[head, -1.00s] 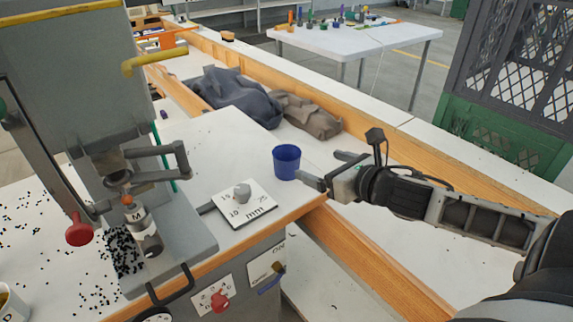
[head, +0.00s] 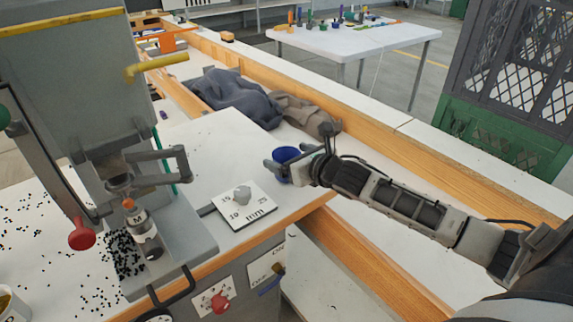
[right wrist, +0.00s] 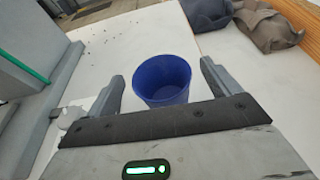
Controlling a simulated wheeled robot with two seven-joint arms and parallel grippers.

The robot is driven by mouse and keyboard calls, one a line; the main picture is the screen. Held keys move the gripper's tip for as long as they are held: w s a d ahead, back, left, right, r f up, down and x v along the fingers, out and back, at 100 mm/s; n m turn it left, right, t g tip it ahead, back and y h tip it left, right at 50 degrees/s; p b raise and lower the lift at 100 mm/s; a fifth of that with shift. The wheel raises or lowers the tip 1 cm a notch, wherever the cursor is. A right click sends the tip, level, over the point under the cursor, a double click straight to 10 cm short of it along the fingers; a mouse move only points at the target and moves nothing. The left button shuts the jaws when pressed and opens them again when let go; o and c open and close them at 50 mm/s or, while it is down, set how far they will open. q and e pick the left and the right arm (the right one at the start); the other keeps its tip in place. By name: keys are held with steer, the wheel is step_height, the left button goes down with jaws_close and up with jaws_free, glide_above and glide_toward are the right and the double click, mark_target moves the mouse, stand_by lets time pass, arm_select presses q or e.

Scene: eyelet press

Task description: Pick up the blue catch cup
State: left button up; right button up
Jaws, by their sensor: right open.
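The blue catch cup (head: 285,155) stands upright on the white bench top near its right corner. In the right wrist view the cup (right wrist: 162,80) stands between the two fingers, and its open top and inside show. My right gripper (head: 281,168) is open, with its fingers on either side of the cup. In the right wrist view a gap shows between the cup and each finger of the gripper (right wrist: 163,85). In the head view the gripper hides the cup's lower right part. My left gripper is not in view.
The grey press (head: 85,110) with a red-knobbed lever stands at the left, with black bits scattered around it. A white dial plate (head: 243,213) with a grey knob lies left of the cup. Dark cloths (head: 235,97) lie behind. A wooden ledge (head: 440,170) runs along the right.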

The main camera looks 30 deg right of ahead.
steer(key=shift+x, duration=0.9)
steer(key=c, duration=1)
steer(key=shift+c, duration=0.3)
